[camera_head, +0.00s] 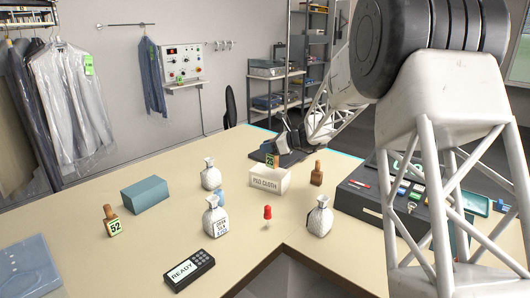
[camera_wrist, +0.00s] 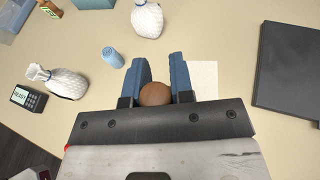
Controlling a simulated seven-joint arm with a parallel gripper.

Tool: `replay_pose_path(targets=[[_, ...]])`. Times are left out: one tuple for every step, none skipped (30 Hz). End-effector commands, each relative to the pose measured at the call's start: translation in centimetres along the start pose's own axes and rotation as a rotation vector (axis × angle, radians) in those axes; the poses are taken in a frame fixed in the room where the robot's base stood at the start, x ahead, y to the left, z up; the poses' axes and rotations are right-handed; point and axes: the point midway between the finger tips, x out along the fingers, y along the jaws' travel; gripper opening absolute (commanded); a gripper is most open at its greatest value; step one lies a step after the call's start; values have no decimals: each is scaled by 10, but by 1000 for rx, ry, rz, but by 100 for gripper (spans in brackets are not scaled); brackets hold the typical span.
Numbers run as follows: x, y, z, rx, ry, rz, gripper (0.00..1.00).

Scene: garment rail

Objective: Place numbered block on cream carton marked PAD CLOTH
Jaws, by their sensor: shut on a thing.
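The cream carton (camera_head: 269,181) marked PAD CLOTH stands on the table in the head view. A brown block (camera_head: 272,161) with a green label reading 25 shows just above the carton's back edge. My gripper (camera_head: 277,151) reaches down to it from the right, its fingers mostly hidden. In the wrist view the two blue fingers (camera_wrist: 158,84) are shut on the block, whose round brown top (camera_wrist: 155,95) shows between them. A pale square beside the right finger (camera_wrist: 204,78) looks like the carton, partly hidden. I cannot tell whether block and carton touch.
Another block (camera_head: 111,222), labelled 52, stands at left, and a brown one (camera_head: 316,174) right of the carton. Several white bags, a blue cylinder (camera_head: 221,197), a red peg (camera_head: 267,213) and a teal box (camera_head: 145,195) stand around. A dark case (camera_head: 362,200) is at right.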

Motion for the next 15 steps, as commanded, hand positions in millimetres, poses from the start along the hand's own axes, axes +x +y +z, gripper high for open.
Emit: replay_pose_path(targets=[[4,-6,0,0,0,1,0],[6,-10,1,0,0,0,0],[8,-14,2,-1,0,0,0],[10,-17,2,-1,0,0,0],[12,-20,2,-1,0,1,0],[15,-24,2,-1,0,1,0],[16,-27,3,-1,0,0,0],[17,-29,4,-2,0,0,0],[19,-32,4,-2,0,0,0],[20,-34,4,-1,0,1,0],[21,-36,4,-1,0,1,0],[22,-37,4,0,0,1,0],[23,-38,4,0,0,1,0],[23,-39,4,0,0,0,0],[23,-40,5,0,0,0,0]])
